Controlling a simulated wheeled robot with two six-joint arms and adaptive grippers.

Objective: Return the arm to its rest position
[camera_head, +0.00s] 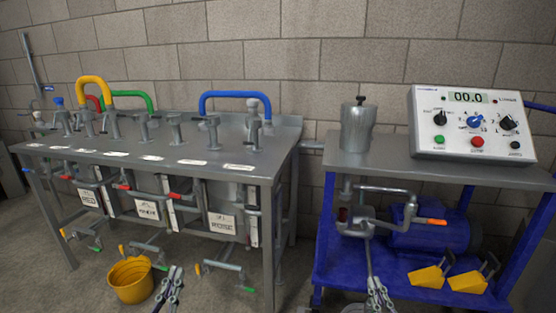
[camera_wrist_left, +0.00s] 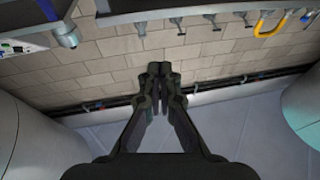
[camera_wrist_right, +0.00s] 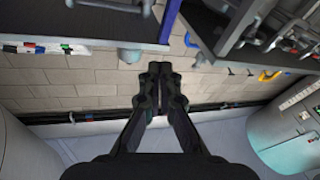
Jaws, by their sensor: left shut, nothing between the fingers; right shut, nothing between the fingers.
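In the head view my left gripper (camera_head: 174,276) is low at the bottom edge, in front of the grey bench and just right of the yellow bucket. My right gripper (camera_head: 376,284) is low at the bottom edge, in front of the blue cart. Both are shut and empty. In the left wrist view the left fingers (camera_wrist_left: 160,70) meet at their tips, with the block wall and floor beyond. In the right wrist view the right fingers (camera_wrist_right: 159,70) also meet at their tips against the wall. Neither gripper appears to touch anything.
The grey bench (camera_head: 128,160) carries several valves and coloured hoses. A yellow bucket (camera_head: 131,281) stands on the floor. The blue cart (camera_head: 345,267) holds a pump motor (camera_head: 432,236) and yellow wedges (camera_head: 427,277); a control box (camera_head: 470,124) sits on its top.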

